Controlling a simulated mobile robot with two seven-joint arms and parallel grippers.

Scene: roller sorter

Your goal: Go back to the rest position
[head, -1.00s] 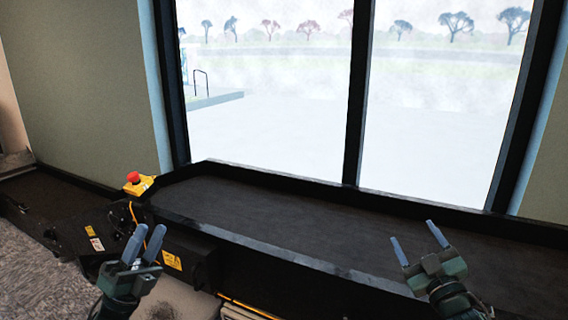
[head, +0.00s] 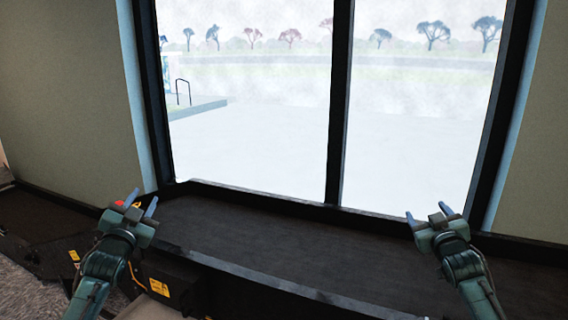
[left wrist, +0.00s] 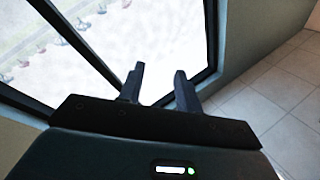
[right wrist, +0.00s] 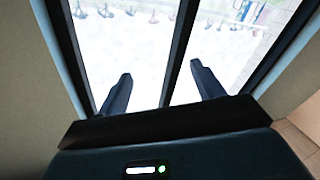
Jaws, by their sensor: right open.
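My left gripper (head: 141,202) is raised at the left of the head view, in front of the belt's left end. Its two fingers stand apart with nothing between them; they also show apart in the left wrist view (left wrist: 156,85). My right gripper (head: 428,212) is raised at the right of the head view, over the dark belt in the picture. Its fingers are spread and empty, as the right wrist view (right wrist: 162,88) also shows. Both grippers point up toward the window.
A dark conveyor belt (head: 270,235) with a raised black rim runs below a large window (head: 260,130); no items show on it. A red emergency button (head: 119,204) is mostly hidden behind my left gripper. A black box with a yellow label (head: 159,287) sits at the front left.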

